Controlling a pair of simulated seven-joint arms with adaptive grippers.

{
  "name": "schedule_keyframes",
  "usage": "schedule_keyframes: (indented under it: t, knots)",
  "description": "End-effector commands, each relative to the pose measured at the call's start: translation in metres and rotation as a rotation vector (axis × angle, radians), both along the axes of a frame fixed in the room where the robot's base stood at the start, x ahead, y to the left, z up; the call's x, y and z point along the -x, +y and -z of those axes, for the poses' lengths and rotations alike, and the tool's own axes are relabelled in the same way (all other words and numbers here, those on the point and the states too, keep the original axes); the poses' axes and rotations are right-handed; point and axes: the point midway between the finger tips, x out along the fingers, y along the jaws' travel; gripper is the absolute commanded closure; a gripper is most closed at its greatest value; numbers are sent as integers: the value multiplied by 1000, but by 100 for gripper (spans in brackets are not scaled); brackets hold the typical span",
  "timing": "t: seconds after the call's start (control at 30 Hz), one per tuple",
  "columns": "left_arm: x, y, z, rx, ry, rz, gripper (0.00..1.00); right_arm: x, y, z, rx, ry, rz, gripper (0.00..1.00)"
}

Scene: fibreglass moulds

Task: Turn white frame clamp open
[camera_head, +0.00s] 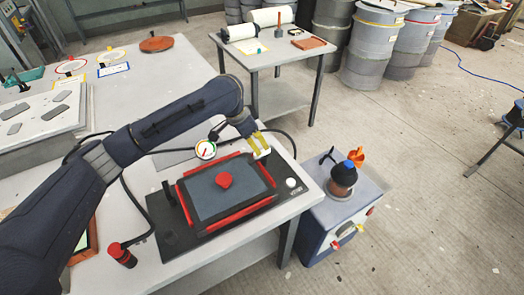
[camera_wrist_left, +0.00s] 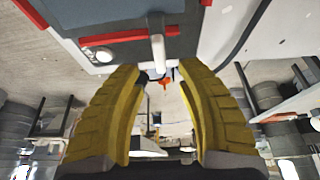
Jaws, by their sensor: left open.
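The mould is a dark grey panel (camera_head: 238,201) inside red frame bars (camera_head: 245,212) on a black base plate (camera_head: 170,243), with a red knob (camera_head: 223,180) on top. The white frame clamp (camera_head: 262,153) is at the panel's far edge. In the left wrist view its white handle (camera_wrist_left: 157,48) stands upright, with its end between the yellow fingertips. My left gripper (camera_head: 257,142) is at the clamp, and its open fingers also show in the left wrist view (camera_wrist_left: 160,80). Contact with the handle cannot be told. My right gripper is not in view.
A black clamp handle (camera_head: 169,193) is on the plate's left side. A pressure gauge (camera_head: 205,149) and black hose lie behind. A pump unit (camera_head: 340,205) stands right of the table. A red-topped cylinder (camera_head: 120,254) stands in front. Another table (camera_head: 270,50) is behind.

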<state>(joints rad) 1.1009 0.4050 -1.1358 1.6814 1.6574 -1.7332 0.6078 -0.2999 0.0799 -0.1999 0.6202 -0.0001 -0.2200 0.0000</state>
Motion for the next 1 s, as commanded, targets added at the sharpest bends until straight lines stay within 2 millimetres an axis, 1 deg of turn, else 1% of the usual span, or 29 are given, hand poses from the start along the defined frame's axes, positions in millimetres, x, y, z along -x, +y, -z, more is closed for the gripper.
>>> schedule_keyframes:
  t: [0.03,0.2,0.4,0.6,0.87,0.9,1.0]
  knots:
    - [-1,-4,9,1,4,0,64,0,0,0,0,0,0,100]
    - [-5,-11,30,2,3,0,64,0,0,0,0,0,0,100]
    - [-9,-17,45,1,2,1,64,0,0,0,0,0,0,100]
    - [-11,-19,51,1,0,-1,64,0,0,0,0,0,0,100]
    - [-11,-19,52,1,0,0,64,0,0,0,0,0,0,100]
    - [-11,-19,52,1,0,0,61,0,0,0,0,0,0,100]
    - [-11,-19,52,1,0,0,72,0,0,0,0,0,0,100]
